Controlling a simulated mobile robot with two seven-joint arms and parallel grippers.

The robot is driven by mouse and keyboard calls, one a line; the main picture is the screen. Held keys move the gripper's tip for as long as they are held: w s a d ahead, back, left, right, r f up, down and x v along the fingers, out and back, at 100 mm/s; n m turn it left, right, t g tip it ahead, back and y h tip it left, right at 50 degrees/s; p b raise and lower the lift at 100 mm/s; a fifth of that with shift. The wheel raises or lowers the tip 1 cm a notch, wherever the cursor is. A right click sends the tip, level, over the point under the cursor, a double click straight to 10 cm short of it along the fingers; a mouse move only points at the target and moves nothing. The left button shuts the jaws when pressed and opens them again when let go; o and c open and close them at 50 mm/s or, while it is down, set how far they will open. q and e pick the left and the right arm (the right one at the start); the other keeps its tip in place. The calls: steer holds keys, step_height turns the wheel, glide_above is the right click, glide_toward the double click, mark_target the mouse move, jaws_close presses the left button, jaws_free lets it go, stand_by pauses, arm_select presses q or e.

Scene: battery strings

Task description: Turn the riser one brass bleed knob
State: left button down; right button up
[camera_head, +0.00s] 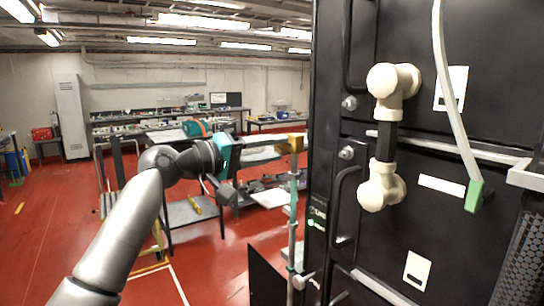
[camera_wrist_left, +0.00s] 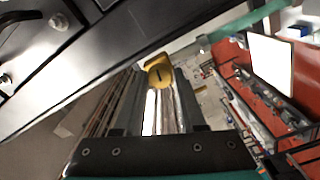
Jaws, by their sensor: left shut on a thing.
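The brass bleed knob (camera_head: 291,143) is a yellow-gold piece at the top of a thin upright riser pipe (camera_head: 292,215), beside the black cabinet. In the left wrist view the knob (camera_wrist_left: 159,72) shows as a round yellow face with a dark slot, between the fingertips. My left gripper (camera_head: 277,149) reaches it from the left, with its teal body behind the fingers. It is shut on the knob; the fingers hide part of the knob's sides. My right gripper is in neither view.
A black cabinet (camera_head: 345,110) with handles and bolts stands close on the right. Cream pipe fittings (camera_head: 382,187) and a grey cable with a green end (camera_head: 474,196) are on its front. Work tables (camera_head: 165,135) stand behind my left arm. Red floor (camera_head: 40,235) is open at left.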

arm_select(q)
steer(key=m+b, duration=0.2)
steer(key=m, duration=0.2)
steer(key=shift+f+m, duration=0.1)
steer(key=shift+m, duration=0.2)
steer(key=m+b, duration=0.1)
steer(key=m, duration=0.2)
steer(key=shift+m+b, duration=0.3)
steer(key=shift+b, duration=0.05)
steer(key=m+b, duration=0.1)
steer(key=m, duration=0.2)
steer(key=shift+m, duration=0.3)
steer(key=shift+m+b, duration=0.65)
steer(key=shift+m, duration=1.05)
steer(key=c, duration=0.5)
jaws_free()
steer(key=shift+a, duration=0.15)
